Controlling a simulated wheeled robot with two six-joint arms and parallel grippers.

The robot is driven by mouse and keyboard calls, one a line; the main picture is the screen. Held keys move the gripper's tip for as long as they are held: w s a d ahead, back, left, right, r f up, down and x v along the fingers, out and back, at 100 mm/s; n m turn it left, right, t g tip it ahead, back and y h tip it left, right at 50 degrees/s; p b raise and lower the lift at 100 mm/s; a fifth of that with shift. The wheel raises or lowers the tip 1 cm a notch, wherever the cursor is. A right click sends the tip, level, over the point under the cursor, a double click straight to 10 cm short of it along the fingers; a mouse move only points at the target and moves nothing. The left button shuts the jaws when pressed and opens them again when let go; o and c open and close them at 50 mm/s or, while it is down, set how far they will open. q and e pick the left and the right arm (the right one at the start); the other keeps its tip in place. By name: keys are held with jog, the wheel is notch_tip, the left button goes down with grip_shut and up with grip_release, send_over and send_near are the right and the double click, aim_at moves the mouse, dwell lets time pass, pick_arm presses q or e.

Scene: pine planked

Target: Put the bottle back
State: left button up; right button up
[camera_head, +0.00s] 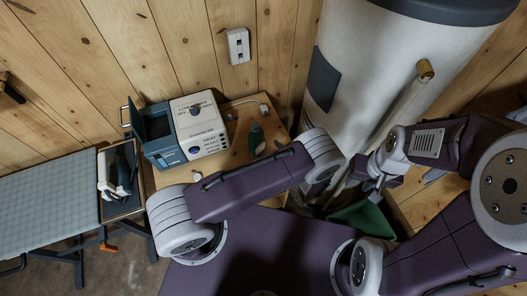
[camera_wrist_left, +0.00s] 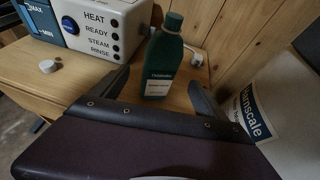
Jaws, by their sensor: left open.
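The dark green bottle (camera_head: 257,140) with a pale label stands upright on the wooden side table (camera_head: 240,118), right of the white control box. It also shows in the left wrist view (camera_wrist_left: 161,62), ahead of and between the fingers of my left gripper (camera_wrist_left: 157,79). That gripper is open and empty, with a finger on either side of the bottle's outline; I cannot tell whether they touch it. In the head view my left gripper is hidden behind my own arm. My right gripper (camera_head: 374,184) is by the white tank; its jaws are too small to read.
The white control box (camera_head: 197,125) and a blue container (camera_head: 160,135) sit left of the bottle. A white cap (camera_wrist_left: 48,66) lies near the table's front. The large white tank (camera_head: 365,60) stands close on the right. An ironing board (camera_head: 45,200) with an iron is at left.

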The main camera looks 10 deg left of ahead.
pick_arm(q)
jog(key=s+a+r+n+g+h, duration=0.1)
jog(key=s+a+r+n+g, duration=0.85)
jog(key=n, duration=0.35)
jog(key=s+d+r+n+h, duration=0.2)
jog(key=r+n+h, duration=0.6)
jog(key=n, duration=0.6)
jog(key=shift+s+d+t+h, duration=0.3)
jog(key=shift+s+t, duration=0.15)
jog(key=shift+s, duration=0.25)
notch_tip(320, 180, down, 5)
jog(key=b, duration=0.5)
jog(key=shift+f, duration=0.15)
